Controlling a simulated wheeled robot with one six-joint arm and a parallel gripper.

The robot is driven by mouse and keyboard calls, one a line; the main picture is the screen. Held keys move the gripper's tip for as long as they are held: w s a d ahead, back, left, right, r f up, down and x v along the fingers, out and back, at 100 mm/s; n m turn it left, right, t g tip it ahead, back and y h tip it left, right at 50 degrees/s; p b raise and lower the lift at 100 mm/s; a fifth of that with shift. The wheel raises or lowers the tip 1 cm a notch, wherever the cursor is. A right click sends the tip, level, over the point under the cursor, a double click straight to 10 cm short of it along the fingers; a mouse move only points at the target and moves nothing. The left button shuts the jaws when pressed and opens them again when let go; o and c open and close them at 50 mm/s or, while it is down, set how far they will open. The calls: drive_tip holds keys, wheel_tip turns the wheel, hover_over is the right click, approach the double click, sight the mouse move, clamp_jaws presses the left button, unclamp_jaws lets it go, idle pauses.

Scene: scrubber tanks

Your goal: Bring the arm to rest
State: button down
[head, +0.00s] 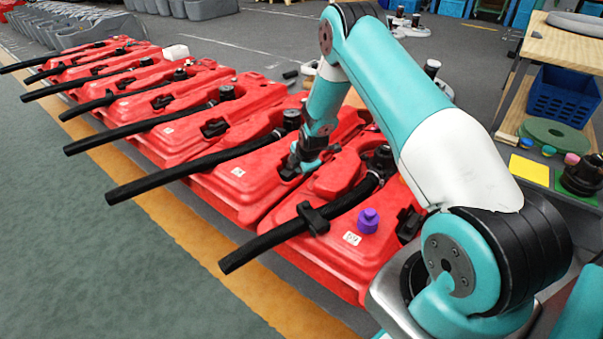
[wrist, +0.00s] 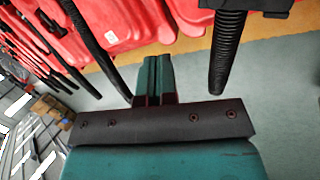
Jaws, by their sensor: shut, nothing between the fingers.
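My arm reaches out over the row of red tanks (head: 180,140) in the head view. My gripper (head: 300,165) hangs low over a red tank near the middle of the picture. In the wrist view my gripper (wrist: 152,75) is shut, its two teal fingers side by side with nothing between them. Red tank shells (wrist: 120,25) and black ribbed hoses (wrist: 228,45) show beyond the fingers. In the head view I cannot tell whether the gripper touches the tank below it.
Black hoses (head: 200,165) stick out past the tanks over the floor. A purple cap (head: 368,220) stands on the nearest tank, and a white block (head: 176,52) on a farther one. A wooden bench (head: 565,45) and blue crate (head: 563,95) stand at right. The green floor (head: 60,220) is clear.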

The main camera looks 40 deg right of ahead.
drive_tip(key=shift+a+r, duration=0.1)
idle(0.5)
drive_tip(key=s+a+r+m+g+y, duration=0.15)
drive_tip(key=s+a+r, duration=0.25)
drive_tip(key=a+r, duration=0.65)
drive_tip(key=s+a+r+m+y, duration=0.2)
drive_tip(key=s+a+r+m, duration=0.15)
drive_tip(key=a+r, duration=0.65)
drive_tip(key=s+a+r+m+g+y, duration=0.1)
drive_tip(key=s+a+r, duration=0.25)
drive_tip(key=s, duration=0.55)
drive_tip(key=s+a+r+m+g, duration=0.1)
drive_tip(key=s+a+r+m, duration=0.1)
drive_tip(key=s+r, duration=0.5)
drive_tip(key=s+a+r+m+g+y, duration=0.1)
drive_tip(key=s+a+r+g, duration=0.15)
drive_tip(key=s, duration=0.85)
wheel_tip(320, 180, up, 22)
drive_tip(key=s+p, duration=0.1)
drive_tip(key=p, duration=2.1)
drive_tip(key=shift+s+a+f+m+t, duration=0.15)
drive_tip(key=shift+s+a+m+t, duration=0.05)
drive_tip(key=shift+a+m+t, duration=0.25)
drive_tip(key=shift+d, duration=0.1)
